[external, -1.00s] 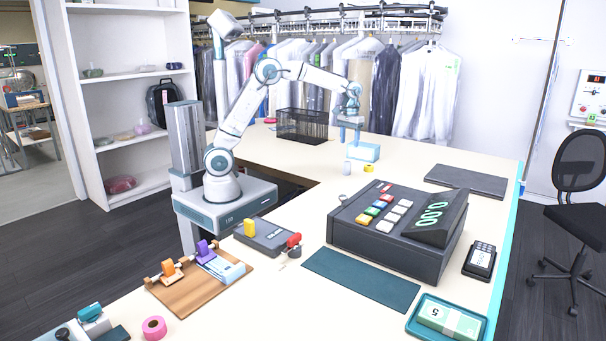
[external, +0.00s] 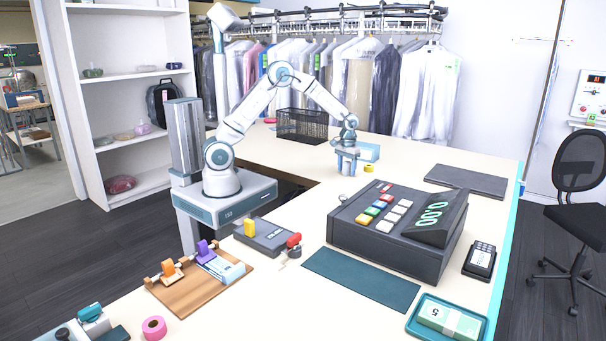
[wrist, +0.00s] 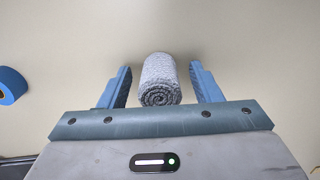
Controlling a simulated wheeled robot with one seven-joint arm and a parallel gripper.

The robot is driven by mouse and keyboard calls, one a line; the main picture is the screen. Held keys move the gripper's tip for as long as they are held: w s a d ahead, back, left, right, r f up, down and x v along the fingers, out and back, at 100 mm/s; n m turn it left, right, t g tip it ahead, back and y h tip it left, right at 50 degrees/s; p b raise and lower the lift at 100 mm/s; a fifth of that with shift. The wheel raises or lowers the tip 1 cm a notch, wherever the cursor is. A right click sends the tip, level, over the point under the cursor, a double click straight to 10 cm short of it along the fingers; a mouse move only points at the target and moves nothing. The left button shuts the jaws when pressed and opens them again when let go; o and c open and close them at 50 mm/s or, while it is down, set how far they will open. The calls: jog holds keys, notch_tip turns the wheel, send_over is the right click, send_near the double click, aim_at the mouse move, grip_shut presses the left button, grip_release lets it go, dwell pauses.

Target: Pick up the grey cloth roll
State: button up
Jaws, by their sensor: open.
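The grey cloth roll (wrist: 160,78) shows in the wrist view, its spiral end facing me. My gripper (wrist: 160,85) is open, with one blue finger on each side of the roll. A gap shows between the roll and each finger, so neither finger is seen touching it. The roll cannot be made out in the external view now, as my gripper covers that spot.
A black wire basket (external: 302,125) and a cash register (external: 398,225) stand nearby.

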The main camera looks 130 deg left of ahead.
jog(key=c, duration=1)
jog(key=shift+c, duration=0.2)
